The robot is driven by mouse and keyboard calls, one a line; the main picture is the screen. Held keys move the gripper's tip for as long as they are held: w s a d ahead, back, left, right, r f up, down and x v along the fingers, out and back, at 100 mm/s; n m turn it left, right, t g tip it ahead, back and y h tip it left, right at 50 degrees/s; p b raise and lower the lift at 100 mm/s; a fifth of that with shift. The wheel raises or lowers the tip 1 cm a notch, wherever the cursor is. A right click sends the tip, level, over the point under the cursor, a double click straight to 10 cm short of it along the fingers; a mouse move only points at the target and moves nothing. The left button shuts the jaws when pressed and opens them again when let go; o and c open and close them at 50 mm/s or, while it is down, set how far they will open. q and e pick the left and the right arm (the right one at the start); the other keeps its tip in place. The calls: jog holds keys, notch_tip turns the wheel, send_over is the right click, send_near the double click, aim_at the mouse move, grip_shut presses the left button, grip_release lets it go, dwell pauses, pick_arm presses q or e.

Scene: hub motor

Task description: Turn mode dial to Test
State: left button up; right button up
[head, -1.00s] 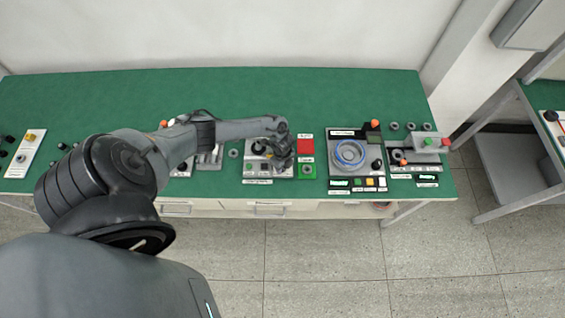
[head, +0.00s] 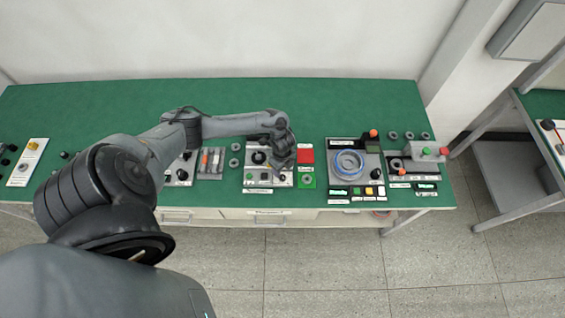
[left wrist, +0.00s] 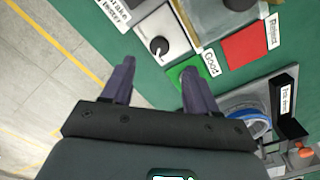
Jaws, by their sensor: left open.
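The brake tester panel (head: 250,178) stands near the middle of the bench's front edge. It carries a larger black knob (head: 258,157) and a small black knob near its right front corner, which shows on a white plate in the left wrist view (left wrist: 158,45). I cannot read which knob is the mode dial, nor any Test mark. My left gripper (head: 285,170) is over the panel's right side. In the left wrist view its open, empty fingers (left wrist: 158,78) are spread, with the small knob just beyond and between them. Contact is not visible. My right gripper is out of view.
A green Good mat (left wrist: 188,70) and a red Reject mat (head: 306,156) lie just right of the panel. Further right is a station with a blue ring (head: 348,163). A grey tray (head: 211,163) stands to the left. The back of the green bench (head: 330,100) is clear.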

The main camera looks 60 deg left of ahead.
pick_arm(q)
jog(key=shift+r, duration=1.65)
jog(key=shift+s, duration=0.15)
jog(key=s+d+f+g+h+p, duration=0.2)
jog(key=s+d+f, duration=0.4)
jog(key=s+d, duration=0.5)
jog(key=s+d+r+n+t+h, duration=0.1)
jog(key=s+d+r, duration=0.1)
jog(key=d, duration=0.7)
jog(key=s+d+r+t+h, duration=0.1)
jog(key=d+r+t+h, duration=0.1)
jog(key=d, duration=0.8)
jog(key=w+d+r+n+t+y+p, duration=0.1)
jog(key=w+d+r+n+t+p, duration=0.2)
jog(key=r, duration=0.5)
jog(key=a+r+n+y, duration=0.2)
jog(key=a+r+n, duration=0.2)
jog(key=r, duration=0.4)
jog(key=a+r+n+y+b, duration=0.1)
jog(key=a+r+n, duration=0.3)
jog(key=r, duration=0.4)
jog(key=shift+w+a+r+n+y, duration=0.2)
jog(key=shift+w+a+n+y, duration=0.15)
jog(key=shift+a, duration=0.35)
